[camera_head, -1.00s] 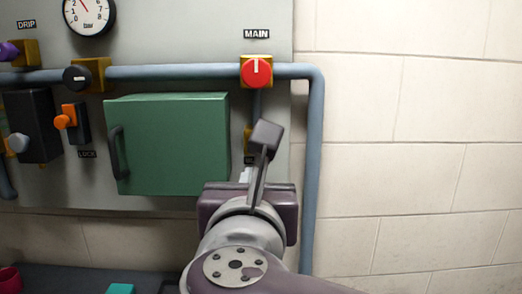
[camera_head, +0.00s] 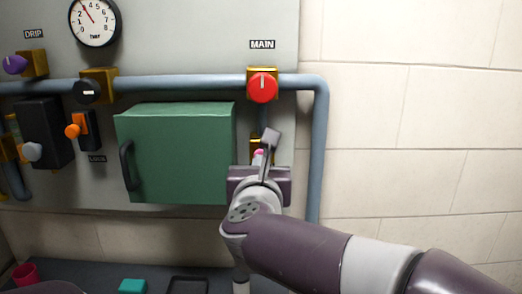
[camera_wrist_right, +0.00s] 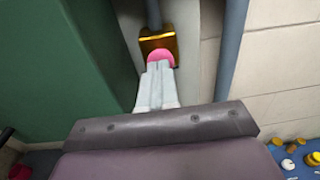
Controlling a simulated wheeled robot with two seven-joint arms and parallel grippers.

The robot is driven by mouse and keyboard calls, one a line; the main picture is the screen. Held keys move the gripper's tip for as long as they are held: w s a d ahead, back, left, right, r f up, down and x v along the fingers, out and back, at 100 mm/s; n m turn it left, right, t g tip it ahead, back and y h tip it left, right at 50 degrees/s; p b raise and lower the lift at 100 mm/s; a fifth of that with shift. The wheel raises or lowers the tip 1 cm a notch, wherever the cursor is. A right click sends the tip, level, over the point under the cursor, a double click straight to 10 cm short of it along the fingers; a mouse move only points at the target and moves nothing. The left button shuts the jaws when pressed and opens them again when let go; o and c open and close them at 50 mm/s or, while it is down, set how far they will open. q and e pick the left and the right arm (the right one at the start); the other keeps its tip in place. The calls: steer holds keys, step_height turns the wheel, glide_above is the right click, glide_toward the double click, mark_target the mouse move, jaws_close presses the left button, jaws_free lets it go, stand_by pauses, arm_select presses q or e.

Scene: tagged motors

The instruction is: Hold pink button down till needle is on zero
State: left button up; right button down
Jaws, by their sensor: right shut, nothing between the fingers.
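The pink button (camera_wrist_right: 161,57) sits on a brass block (camera_wrist_right: 158,41) on the pipe below the red MAIN knob (camera_head: 262,87). A bit of the pink button also shows in the head view (camera_head: 258,153), mostly hidden by my right gripper. My right gripper (camera_wrist_right: 160,69) is shut and empty, its fingertips overlapping the button's lower edge in the wrist view. I cannot tell whether they press it. The round gauge (camera_head: 93,22) at upper left has a red needle pointing up and left, at about 2 to 3, not at zero. My left gripper is not in view.
A green box (camera_head: 175,155) with a dark handle stands out left of my right gripper. A vertical pipe (camera_head: 318,150) runs close on the right. Orange (camera_head: 75,130), purple (camera_head: 15,64) and black (camera_head: 87,92) controls are farther left. A teal block (camera_head: 132,286) lies below.

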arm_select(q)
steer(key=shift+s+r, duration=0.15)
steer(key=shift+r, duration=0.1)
arm_select(e)
steer(key=shift+w, duration=0.3)
arm_select(q)
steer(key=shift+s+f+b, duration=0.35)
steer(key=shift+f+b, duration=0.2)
steer(key=shift+b, duration=0.1)
arm_select(e)
steer(key=shift+w+r, duration=0.15)
steer(key=shift+w, duration=0.55)
steer(key=shift+r, duration=0.2)
stand_by(0.7)
steer(key=shift+d, duration=0.1)
stand_by(0.4)
